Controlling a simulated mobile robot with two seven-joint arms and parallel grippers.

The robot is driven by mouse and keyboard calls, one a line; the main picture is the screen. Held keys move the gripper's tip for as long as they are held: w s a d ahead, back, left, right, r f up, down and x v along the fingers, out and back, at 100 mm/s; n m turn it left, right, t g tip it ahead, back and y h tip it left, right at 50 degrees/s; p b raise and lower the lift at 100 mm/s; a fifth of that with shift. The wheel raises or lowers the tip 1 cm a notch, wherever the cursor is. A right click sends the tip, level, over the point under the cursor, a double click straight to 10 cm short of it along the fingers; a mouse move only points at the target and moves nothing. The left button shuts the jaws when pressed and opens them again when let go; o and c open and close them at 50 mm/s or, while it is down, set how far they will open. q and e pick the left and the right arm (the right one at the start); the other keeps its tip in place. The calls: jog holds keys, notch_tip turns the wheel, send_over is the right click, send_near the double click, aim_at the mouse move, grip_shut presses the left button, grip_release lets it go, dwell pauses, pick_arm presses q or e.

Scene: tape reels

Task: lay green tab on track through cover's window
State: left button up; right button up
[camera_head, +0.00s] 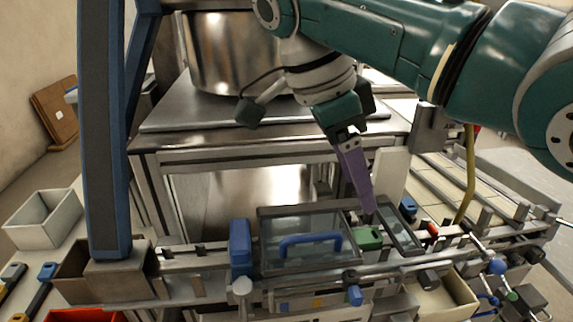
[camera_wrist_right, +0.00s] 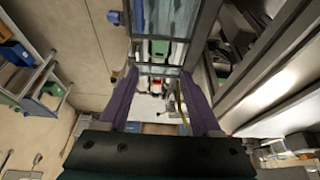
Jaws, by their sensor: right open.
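The green tab (camera_head: 368,239) sits in the gap between the cover's two glass panes. It also shows in the right wrist view (camera_wrist_right: 160,47), beyond my fingertips. The cover (camera_head: 262,232) is a dark frame with a blue handle (camera_head: 312,239), lying over the track (camera_head: 195,256). I cannot tell whether the tab lies flat on the track. My right gripper (camera_head: 369,210) points down with purple fingers just above and behind the tab. In the right wrist view its fingers (camera_wrist_right: 158,74) are apart with nothing between them. My left gripper is not in view.
A blue block (camera_head: 240,248) stands left of the cover. A pale upright plate (camera_head: 390,176) is behind the tab, and a yellow hose (camera_head: 469,175) hangs at the right. Rails and knobs crowd the right side. A grey bin (camera_head: 42,222) stands at the far left.

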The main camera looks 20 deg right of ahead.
jog(key=s+a+f+n+t+y+p, duration=0.2)
jog(key=s+a+f+n+t+y, duration=0.15)
jog(key=s+a+n, duration=0.65)
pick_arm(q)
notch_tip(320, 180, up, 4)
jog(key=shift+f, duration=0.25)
pick_arm(e)
jog(key=s+d+n+t, duration=0.1)
jog(key=s+d+n, duration=0.6)
jog(key=s+n, duration=0.4)
jog(key=shift+s+n+y, duration=0.35)
jog(key=shift+n+y, duration=0.1)
jog(key=shift+n, duration=0.45)
jog(key=shift+a, duration=0.1)
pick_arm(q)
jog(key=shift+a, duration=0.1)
